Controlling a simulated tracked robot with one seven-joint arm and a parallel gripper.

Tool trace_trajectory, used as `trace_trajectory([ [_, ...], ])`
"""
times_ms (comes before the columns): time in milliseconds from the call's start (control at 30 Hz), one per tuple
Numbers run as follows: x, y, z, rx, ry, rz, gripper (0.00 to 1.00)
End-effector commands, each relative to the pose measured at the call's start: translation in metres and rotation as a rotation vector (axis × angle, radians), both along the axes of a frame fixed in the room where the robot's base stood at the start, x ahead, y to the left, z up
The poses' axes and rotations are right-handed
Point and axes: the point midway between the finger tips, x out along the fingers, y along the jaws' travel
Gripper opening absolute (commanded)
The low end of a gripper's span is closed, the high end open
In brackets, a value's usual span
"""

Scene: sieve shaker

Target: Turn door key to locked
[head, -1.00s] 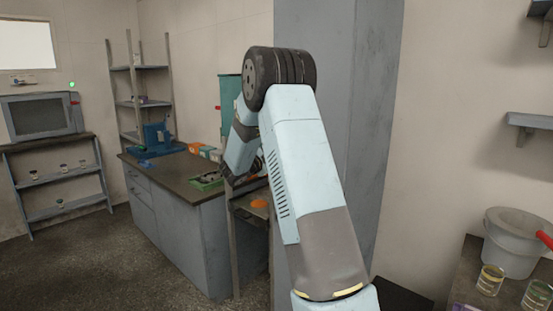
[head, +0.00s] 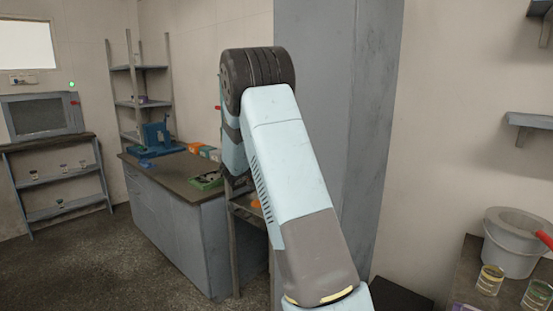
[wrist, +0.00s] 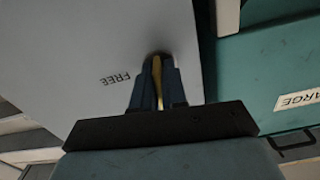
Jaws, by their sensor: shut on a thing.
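In the wrist view, my gripper (wrist: 159,62) has its dark fingers shut on a narrow brass-coloured key (wrist: 158,88), seen edge-on between them. The fingertips are up against a pale grey panel (wrist: 85,35), and the lock behind them is hidden. The word FREE (wrist: 115,79) is printed on the panel to the left of the fingers, and appears upside down. No other lock label shows. In the head view, my gripper is hidden behind my own arm.
A teal surface (wrist: 275,65) with a partly visible label ending in ARGE lies right of the panel. In the head view, a grey-topped bench (head: 150,172) stands left of my arm, with a blue device (head: 157,138) on it. A tall grey cabinet (head: 335,100) stands behind my arm.

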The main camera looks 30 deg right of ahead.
Motion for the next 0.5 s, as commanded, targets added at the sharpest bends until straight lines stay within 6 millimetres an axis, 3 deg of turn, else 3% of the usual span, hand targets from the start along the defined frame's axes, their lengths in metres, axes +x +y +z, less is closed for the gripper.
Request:
trace_trajectory([
  [500, 0.0008, 0.0017, -0.0025, -0.039, 0.120, 0.003, 0.00],
])
